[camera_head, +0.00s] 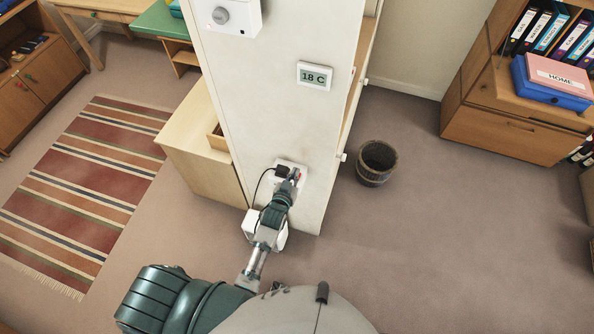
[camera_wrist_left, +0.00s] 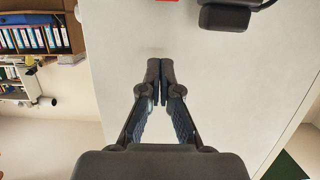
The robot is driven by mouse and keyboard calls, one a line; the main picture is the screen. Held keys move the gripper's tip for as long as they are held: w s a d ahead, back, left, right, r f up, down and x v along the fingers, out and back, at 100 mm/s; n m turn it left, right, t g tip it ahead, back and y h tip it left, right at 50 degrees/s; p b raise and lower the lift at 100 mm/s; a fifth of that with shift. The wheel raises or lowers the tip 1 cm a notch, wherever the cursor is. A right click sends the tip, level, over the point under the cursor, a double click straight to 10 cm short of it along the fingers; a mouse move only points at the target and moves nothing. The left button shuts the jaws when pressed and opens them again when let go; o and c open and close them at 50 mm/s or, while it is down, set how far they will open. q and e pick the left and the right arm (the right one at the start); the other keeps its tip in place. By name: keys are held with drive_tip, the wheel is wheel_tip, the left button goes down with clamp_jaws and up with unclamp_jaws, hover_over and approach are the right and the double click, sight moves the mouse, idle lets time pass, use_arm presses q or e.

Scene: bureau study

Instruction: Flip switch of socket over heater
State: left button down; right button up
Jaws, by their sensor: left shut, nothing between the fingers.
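A white socket (camera_head: 283,164) is low on the narrow white wall panel. A black plug (camera_head: 281,171) with a black cable sits in it. In the left wrist view the plug (camera_wrist_left: 225,16) is at the top right, and a small red patch (camera_wrist_left: 167,1) shows at the top edge, cut off by the frame. My left gripper (camera_head: 295,174) is at the socket's right side. In the wrist view its fingertips (camera_wrist_left: 160,72) are together, with nothing between them, below the red patch. Contact with the socket cannot be told. A white heater (camera_head: 249,226) stands below, partly hidden by my arm. My right gripper is out of view.
A thermostat display (camera_head: 314,76) and a white box with a knob (camera_head: 232,16) are higher on the panel. A wooden cabinet (camera_head: 205,150) stands left of the panel. A waste basket (camera_head: 376,163) stands to the right. The floor at right is mostly clear.

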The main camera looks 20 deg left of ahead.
use_arm(q)
drive_tip(key=v, duration=0.6)
drive_tip(key=shift+s+a+r, duration=0.15)
drive_tip(key=shift+a+r, duration=0.1)
drive_tip(key=shift+r, duration=0.15)
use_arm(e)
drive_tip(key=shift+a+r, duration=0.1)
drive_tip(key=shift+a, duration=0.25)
use_arm(q)
drive_tip(key=shift+d, duration=0.25)
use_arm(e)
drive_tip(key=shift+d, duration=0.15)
